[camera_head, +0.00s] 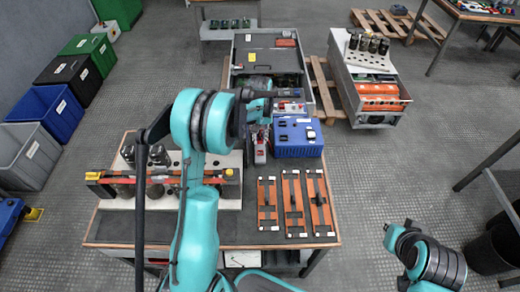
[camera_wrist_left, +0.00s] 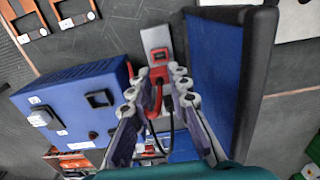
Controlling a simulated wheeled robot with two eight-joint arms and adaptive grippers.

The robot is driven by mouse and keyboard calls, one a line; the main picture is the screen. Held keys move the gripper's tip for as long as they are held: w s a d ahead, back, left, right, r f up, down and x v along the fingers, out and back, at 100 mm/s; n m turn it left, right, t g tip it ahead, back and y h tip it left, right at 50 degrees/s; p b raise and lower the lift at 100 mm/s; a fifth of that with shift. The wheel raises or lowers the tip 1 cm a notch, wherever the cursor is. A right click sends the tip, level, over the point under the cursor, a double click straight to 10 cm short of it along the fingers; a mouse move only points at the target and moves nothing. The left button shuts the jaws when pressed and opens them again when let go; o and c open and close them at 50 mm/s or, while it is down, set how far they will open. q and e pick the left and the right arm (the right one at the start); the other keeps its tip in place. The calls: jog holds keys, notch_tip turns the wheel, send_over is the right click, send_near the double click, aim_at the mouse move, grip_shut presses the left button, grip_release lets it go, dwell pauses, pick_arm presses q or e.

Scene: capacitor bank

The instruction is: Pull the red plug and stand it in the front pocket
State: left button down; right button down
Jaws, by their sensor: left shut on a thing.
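The red plug (camera_wrist_left: 158,75) is between the fingertips of my left gripper (camera_wrist_left: 156,88) in the left wrist view, and the gripper is shut on it. A red and a black lead run down from there between the fingers. Just beyond the plug is a grey device with a red window (camera_wrist_left: 159,52); I cannot tell whether the plug touches it. In the head view my left gripper (camera_head: 261,112) is at the far edge of the workbench, left of the blue box (camera_head: 297,152), mostly hidden by its own arm. I cannot make out the front pocket. My right gripper is out of view.
Several orange panels with dark handles (camera_head: 293,206) lie on the bench (camera_head: 255,238). A pale block with dark cylinders (camera_head: 225,165) and a red-orange rod (camera_head: 100,177) is at left. An open grey cabinet (camera_head: 237,68) stands beyond, with a second cabinet (camera_head: 350,90) to its right.

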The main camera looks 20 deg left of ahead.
pick_arm(q)
jog(key=shift+r+p, duration=0.85)
jog(key=shift+r, duration=0.45)
jog(key=shift+w+d, duration=0.1)
send_over(284, 139)
dwell(0.8)
jog(key=shift+f, duration=0.15)
jog(key=shift+f+b, duration=0.55)
jog(key=shift+f, duration=0.2)
jog(key=shift+f+b, duration=0.3)
jog(key=shift+f, duration=0.1)
